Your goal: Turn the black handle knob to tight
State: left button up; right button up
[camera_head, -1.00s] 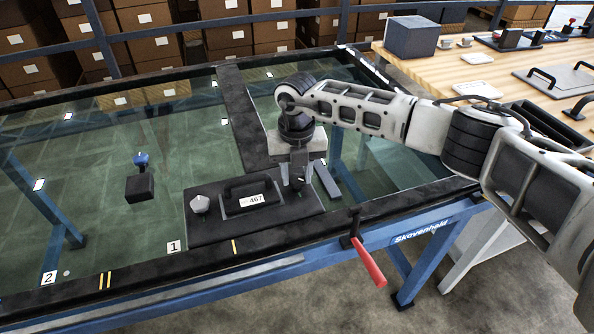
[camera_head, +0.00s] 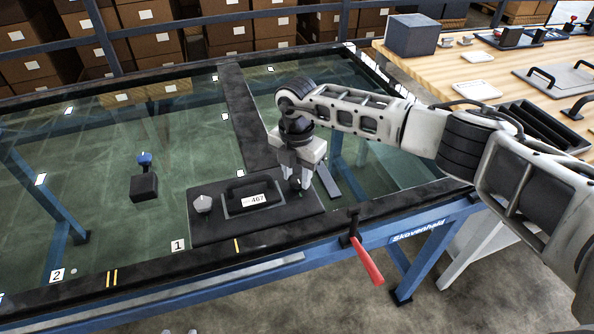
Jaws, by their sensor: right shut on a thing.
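A black plate (camera_head: 215,233) lies on the glass-topped table near its front edge. It carries a black handle (camera_head: 237,188) with a label reading 467 and a grey knob (camera_head: 203,204) at its left. My right gripper (camera_head: 299,184) points down at the right end of the plate. It is shut on the black handle knob, which its fingers and palm almost wholly hide. I cannot read the knob's angle or any mark beside it. My left gripper is not in view.
A red-handled lever (camera_head: 367,262) sticks out from the table's front edge. A black block with a blue knob (camera_head: 144,186) is on the glass at the left. A dark strip (camera_head: 328,182) lies right of the gripper. A wooden bench (camera_head: 440,75) stands behind at the right.

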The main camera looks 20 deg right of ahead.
aim_at(297, 178)
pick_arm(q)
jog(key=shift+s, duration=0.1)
pick_arm(e)
jog(key=shift+w+r, duration=0.15)
dwell(0.3)
jog(key=o, duration=1)
pick_arm(q)
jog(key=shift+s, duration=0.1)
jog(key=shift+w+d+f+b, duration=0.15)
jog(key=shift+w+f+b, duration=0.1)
jog(key=shift+b, duration=0.65)
pick_arm(e)
notch_tip(297, 178, up, 16)
